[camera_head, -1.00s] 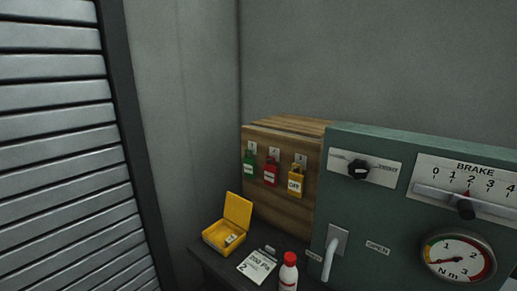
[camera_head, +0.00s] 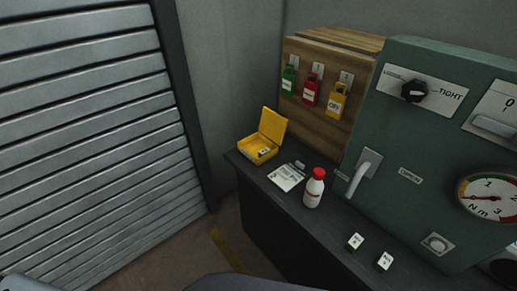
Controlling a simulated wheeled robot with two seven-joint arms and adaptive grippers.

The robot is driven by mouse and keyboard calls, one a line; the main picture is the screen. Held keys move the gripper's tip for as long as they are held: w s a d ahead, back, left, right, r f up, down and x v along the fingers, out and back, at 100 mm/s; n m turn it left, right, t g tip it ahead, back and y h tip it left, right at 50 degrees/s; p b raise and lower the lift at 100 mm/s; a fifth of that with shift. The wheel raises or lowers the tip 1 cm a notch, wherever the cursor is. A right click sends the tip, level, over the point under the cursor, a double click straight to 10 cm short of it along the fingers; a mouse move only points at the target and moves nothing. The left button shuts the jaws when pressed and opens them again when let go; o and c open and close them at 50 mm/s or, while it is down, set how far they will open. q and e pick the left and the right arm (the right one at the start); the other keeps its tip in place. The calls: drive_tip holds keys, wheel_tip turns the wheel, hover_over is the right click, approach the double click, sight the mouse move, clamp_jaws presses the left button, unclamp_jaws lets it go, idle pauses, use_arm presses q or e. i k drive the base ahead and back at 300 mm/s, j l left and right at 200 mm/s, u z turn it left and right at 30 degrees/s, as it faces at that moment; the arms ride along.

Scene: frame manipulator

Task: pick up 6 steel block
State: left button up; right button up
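Two small blocks with pale labelled tops stand near the front edge of the dark bench: a left block (camera_head: 356,241) and a right block (camera_head: 384,261). Their marks are too small to read, so I cannot tell whether either is the 6 block. A small grey piece (camera_head: 300,164) lies at the back of a white card, and a small pale item (camera_head: 264,152) sits in the open yellow box (camera_head: 258,156). Neither gripper shows in the view.
A white bottle with a red cap (camera_head: 314,188) stands beside the white card (camera_head: 287,177) on the dark bench (camera_head: 262,190). A green panel (camera_head: 420,135) with knob, lever and gauge rises behind. Three coloured padlocks hang on a wooden box (camera_head: 312,110). A slatted shutter (camera_head: 95,120) is at left.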

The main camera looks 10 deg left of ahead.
sight(354, 241)
drive_tip(key=z, duration=0.95)
